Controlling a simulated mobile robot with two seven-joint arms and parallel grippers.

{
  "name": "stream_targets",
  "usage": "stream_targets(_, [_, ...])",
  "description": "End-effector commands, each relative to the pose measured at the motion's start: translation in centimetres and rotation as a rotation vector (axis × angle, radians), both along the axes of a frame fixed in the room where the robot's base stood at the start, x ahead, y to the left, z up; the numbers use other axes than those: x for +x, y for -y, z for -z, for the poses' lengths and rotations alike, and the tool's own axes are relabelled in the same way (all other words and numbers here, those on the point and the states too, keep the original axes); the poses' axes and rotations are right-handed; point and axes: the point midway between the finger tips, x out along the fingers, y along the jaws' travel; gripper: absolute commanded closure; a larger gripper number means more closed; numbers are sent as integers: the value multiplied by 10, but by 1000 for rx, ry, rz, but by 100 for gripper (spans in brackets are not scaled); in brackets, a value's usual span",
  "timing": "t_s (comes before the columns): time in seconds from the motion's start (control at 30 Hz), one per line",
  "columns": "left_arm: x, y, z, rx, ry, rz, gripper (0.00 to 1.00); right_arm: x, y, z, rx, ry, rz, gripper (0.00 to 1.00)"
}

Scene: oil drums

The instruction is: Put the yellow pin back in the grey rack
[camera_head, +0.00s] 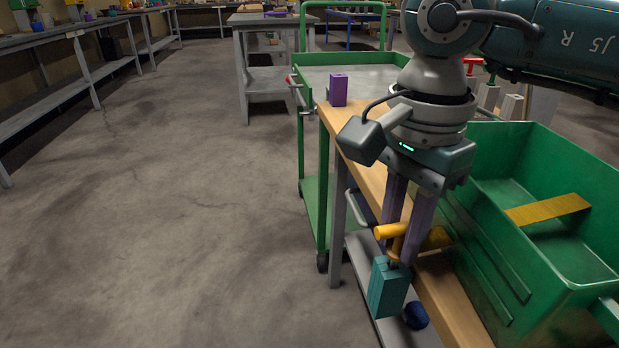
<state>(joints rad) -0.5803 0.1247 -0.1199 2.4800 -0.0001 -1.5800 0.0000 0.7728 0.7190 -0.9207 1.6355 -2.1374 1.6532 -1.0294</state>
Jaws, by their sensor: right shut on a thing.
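My right gripper (405,222) points down in the middle right, its two purple fingers shut around a yellow pin. The yellow pin (385,232) has a thick crosswise handle, and part of it is hidden by the fingers. A teal block (388,288) shows just below the pin; I cannot tell whether they touch. Behind my right arm, a red T-shaped handle (473,62) and grey upright blocks (510,105) show; I cannot tell whether they belong to the grey rack. My left gripper is out of view.
A wooden-topped bench (445,300) runs beneath the gripper, with a purple block (338,90) at its far end. A dark blue round thing (416,315) is beside the teal block. A green bin (480,260) stands right, a green cart (310,200) behind. The left floor is clear.

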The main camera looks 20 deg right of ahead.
Motion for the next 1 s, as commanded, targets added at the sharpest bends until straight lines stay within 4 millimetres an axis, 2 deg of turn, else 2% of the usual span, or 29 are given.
stream_targets(0.27, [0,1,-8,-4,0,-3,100,0,0,-9,0,1,-1,100])
stream_targets(1.0, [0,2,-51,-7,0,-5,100,0,0,-67,0,0,0,100])
